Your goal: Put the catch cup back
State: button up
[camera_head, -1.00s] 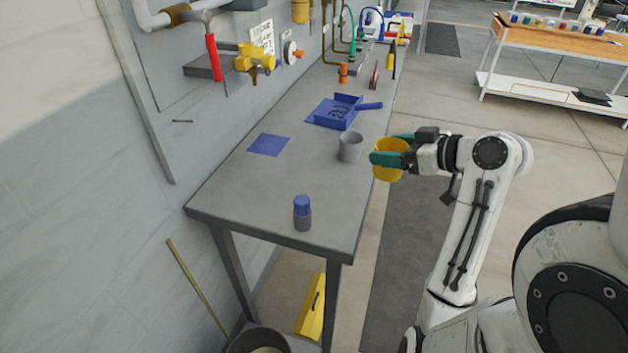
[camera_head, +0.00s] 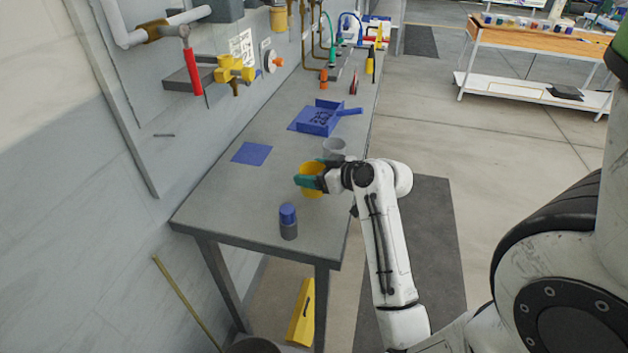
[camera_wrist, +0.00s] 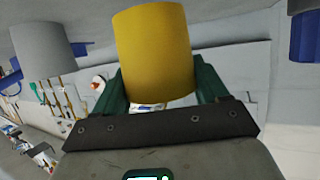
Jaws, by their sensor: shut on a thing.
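The yellow cup (camera_head: 312,182), which I take to be the catch cup, is held in my gripper (camera_head: 311,180). The teal fingers are shut on its sides. In the head view the cup is over the near right part of the grey bench (camera_head: 215,205); I cannot tell whether it touches the top. In the wrist view the yellow cup (camera_wrist: 155,50) fills the middle between the fingers (camera_wrist: 158,88). A blue square mat (camera_head: 251,153) lies bare on the bench to the left of the cup.
A grey cup (camera_head: 334,147) stands just behind the yellow cup. A blue-capped grey container (camera_head: 288,222) stands near the front edge. A blue tray (camera_head: 316,120) lies farther back. Pipes and a red-handled valve (camera_head: 193,72) are on the left wall.

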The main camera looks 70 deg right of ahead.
jog(key=shift+f, duration=1.5)
jog(key=shift+f, duration=0.15)
jog(key=o, duration=0.9)
jog(key=b+v, duration=0.1)
jog(key=v, duration=1.1)
